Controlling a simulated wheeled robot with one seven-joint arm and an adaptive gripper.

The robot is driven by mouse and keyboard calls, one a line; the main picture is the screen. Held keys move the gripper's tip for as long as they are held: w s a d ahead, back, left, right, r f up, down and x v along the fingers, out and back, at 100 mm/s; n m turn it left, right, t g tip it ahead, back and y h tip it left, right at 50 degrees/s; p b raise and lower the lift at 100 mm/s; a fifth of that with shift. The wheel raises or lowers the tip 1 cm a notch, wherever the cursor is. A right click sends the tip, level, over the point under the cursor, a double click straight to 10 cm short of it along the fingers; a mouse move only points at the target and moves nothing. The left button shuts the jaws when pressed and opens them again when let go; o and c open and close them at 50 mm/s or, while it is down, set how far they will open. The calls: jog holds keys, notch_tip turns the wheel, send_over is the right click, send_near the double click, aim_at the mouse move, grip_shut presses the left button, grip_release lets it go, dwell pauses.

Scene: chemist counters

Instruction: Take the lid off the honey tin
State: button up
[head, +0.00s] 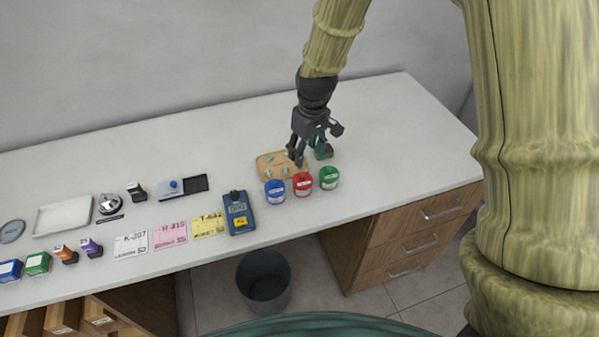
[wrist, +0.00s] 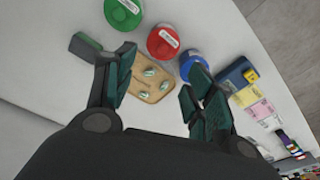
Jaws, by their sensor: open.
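Three round lidded tins stand in a row near the counter's front edge: a blue tin (head: 275,192), a red tin (head: 302,184) and a green tin (head: 329,178). Each has a pale label too small to read, so I cannot tell which holds honey. In the wrist view the green tin (wrist: 123,12), red tin (wrist: 163,42) and blue tin (wrist: 193,65) lie beyond the fingertips. All three have lids on. My gripper (head: 312,150) is open and empty, above the counter and behind the tins; its spread fingers (wrist: 158,80) also show in the wrist view.
A wooden board (head: 268,159) with several small green-and-white pieces lies behind the tins, below my gripper. A blue device (head: 238,212), cards and a white tray (head: 64,216) are to the left. The counter's right end is clear.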

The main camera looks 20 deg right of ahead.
aim_at(303, 175)
notch_tip(303, 175, down, 4)
jog(key=shift+w+d+f+p, duration=0.1)
jog(key=shift+p, duration=0.5)
jog(key=shift+f, duration=0.2)
jog(key=f+p, duration=0.2)
jog(key=shift+a+f, duration=0.35)
jog(key=shift+w+f+p, duration=0.1)
jog(key=shift+f+p, duration=0.4)
jog(key=shift+f, duration=0.75)
grip_shut()
